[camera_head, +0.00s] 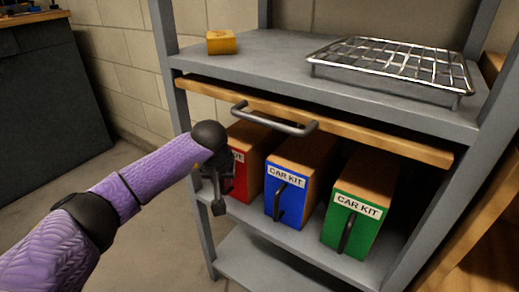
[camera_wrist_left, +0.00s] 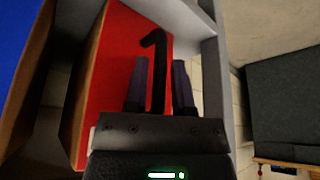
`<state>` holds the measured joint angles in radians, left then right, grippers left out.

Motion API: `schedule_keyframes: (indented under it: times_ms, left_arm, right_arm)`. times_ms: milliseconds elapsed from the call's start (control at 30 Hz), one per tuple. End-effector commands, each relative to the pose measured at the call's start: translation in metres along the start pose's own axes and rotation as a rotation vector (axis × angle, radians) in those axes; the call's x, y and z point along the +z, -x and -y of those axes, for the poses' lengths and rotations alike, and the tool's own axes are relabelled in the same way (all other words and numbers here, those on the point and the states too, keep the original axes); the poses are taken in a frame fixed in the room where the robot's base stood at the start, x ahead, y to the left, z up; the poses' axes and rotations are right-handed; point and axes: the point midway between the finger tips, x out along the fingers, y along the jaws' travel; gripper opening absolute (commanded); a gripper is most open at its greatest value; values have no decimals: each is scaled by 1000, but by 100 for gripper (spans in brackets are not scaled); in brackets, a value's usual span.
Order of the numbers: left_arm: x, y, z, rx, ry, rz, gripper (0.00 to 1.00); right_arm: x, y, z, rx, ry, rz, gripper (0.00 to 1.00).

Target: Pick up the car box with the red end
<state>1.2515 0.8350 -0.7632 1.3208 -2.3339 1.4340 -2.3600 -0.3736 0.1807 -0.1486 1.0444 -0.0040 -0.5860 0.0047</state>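The car box with the red end (camera_head: 241,178) stands on the shelf at the left of a row of three. My left gripper (camera_head: 217,190) is in front of it and hides part of its red face. In the left wrist view, the red end (camera_wrist_left: 112,75) fills the middle, with a black handle (camera_wrist_left: 158,62) on it. The two fingers of the left gripper (camera_wrist_left: 160,85) stand apart, one on each side of the handle. I cannot tell whether they touch it. My right gripper is in neither view.
A blue CAR KIT box (camera_head: 286,190) and a green one (camera_head: 352,215) stand to the right. A wooden front with a grey handle (camera_head: 275,122) overhangs the boxes. A shelf post (camera_head: 180,120) is close on the left. A wire rack (camera_head: 390,62) and a small yellow block (camera_head: 221,42) are above.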

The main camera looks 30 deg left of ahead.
Motion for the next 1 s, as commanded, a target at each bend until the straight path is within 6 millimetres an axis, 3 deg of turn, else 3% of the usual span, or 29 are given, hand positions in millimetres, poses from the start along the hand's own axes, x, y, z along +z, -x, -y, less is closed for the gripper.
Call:
schedule_keyframes:
  times_ms: [33, 133, 1000]
  left_arm:
    - [0, 0, 0, 0, 0, 0, 18]
    - [0, 0, 0, 0, 0, 0, 0]
    - [0, 0, 0, -1, 0, 1, 0]
  right_arm:
    - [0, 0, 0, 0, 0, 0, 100]
    - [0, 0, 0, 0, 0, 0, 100]
    - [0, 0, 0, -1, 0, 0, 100]
